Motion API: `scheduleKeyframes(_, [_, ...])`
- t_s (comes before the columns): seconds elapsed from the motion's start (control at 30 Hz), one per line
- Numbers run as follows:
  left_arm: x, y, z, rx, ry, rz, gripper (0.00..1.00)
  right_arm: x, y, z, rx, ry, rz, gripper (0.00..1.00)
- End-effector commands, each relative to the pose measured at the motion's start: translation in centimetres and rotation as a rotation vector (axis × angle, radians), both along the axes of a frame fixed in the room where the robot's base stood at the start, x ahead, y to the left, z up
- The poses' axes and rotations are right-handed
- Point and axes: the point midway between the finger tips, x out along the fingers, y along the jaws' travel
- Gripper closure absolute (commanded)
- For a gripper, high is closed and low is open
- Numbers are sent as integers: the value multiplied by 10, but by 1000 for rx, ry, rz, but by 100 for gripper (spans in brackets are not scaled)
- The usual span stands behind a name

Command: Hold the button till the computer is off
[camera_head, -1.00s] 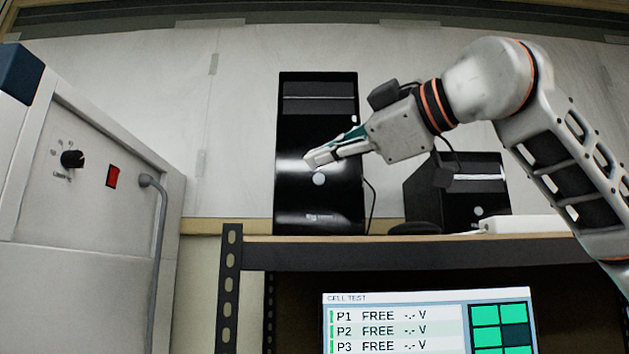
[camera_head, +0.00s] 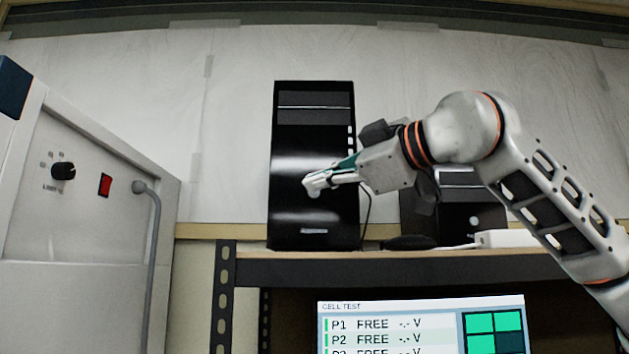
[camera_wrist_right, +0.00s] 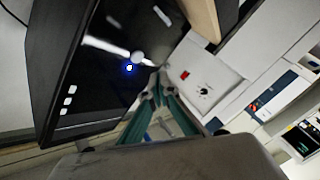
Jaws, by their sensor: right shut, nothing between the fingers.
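The tall black computer tower (camera_head: 310,130) stands on the shelf. In the right wrist view the tower (camera_wrist_right: 100,65) shows its front with a round pale button (camera_wrist_right: 137,57) and a lit blue light (camera_wrist_right: 129,68) beside it. My right gripper (camera_head: 310,184) is shut and empty, its tip at the button's height and largely covering the button in the head view. In the right wrist view the fingertips (camera_wrist_right: 154,84) are close below the button with a small visible gap. Whether they touch the tower is unclear. My left gripper is not in view.
A smaller black computer (camera_head: 458,210) stands right of the tower, partly behind my right arm. A white box (camera_head: 505,238) lies on the shelf (camera_head: 400,268). A screen (camera_head: 420,330) shows below. A grey cabinet (camera_head: 85,240) with a knob and red switch stands at left.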

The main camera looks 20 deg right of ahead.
Motion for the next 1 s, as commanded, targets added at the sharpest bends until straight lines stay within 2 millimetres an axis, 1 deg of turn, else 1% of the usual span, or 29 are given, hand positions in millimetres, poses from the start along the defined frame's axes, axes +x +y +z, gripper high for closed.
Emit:
scheduleKeyframes(0.03, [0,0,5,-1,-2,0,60,6,-1,2,1,2,0,100])
scheduleKeyframes(0.1, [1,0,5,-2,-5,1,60,13,-4,0,1,3,0,100])
scheduleKeyframes(0.3, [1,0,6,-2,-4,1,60,25,-7,0,0,0,0,100])
scheduleKeyframes(0.5, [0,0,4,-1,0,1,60,28,-8,0,-1,0,0,100])
scheduleKeyframes(1.0, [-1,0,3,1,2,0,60,28,-8,0,-1,0,0,100])
